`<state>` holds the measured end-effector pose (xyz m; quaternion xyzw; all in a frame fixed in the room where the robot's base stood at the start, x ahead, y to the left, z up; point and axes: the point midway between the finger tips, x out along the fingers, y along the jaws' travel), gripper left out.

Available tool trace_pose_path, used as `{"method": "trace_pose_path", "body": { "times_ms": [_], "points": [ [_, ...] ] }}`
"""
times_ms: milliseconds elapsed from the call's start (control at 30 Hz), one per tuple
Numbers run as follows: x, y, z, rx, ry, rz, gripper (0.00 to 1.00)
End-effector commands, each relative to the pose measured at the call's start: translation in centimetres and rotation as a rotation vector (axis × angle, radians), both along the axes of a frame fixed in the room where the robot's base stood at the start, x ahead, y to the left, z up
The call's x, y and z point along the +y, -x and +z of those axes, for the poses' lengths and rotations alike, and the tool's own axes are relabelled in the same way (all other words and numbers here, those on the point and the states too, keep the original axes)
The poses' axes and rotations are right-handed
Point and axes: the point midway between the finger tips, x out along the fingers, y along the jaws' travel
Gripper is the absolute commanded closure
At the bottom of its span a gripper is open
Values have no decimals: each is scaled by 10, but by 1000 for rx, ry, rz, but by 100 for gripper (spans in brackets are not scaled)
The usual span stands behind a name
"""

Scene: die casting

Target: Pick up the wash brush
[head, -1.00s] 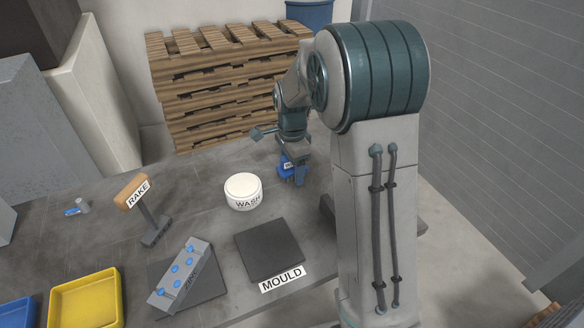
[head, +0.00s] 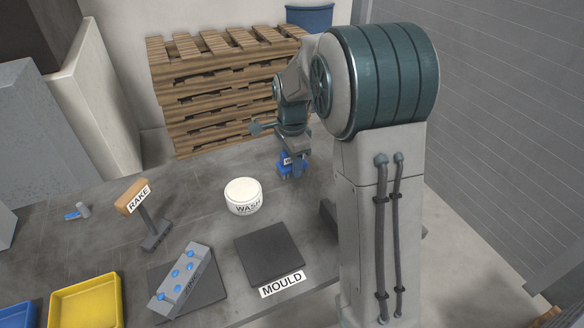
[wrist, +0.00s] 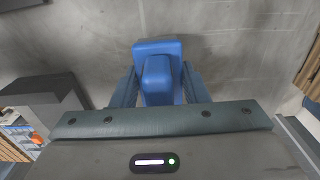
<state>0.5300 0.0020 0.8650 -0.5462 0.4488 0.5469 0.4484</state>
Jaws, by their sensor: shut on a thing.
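A white round pot marked WASH (head: 242,197) stands to the left and nearer.
A dark plate (head: 269,253) by a MOULD label lies at the front. A rake (head: 150,220) stands left, near a grey block with blue studs (head: 180,280). A yellow tray (head: 88,300) is front left. Stacked pallets (head: 230,85) stand behind the table (head: 205,175).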

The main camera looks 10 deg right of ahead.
Motion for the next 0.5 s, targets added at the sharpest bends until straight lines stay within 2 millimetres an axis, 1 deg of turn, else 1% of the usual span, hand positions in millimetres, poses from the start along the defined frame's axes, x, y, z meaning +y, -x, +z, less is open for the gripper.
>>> {"method": "trace_pose_path", "body": {
  "times_ms": [33,67,167,300,500],
  "points": [
    [0,-1,13,-6,0,1,84],
    [-4,2,17,-5,0,-2,84],
    [-23,15,28,-4,0,-6,84],
    [-51,35,49,-4,1,-6,84],
    [-80,56,69,-3,0,-4,84]
  ]
}}
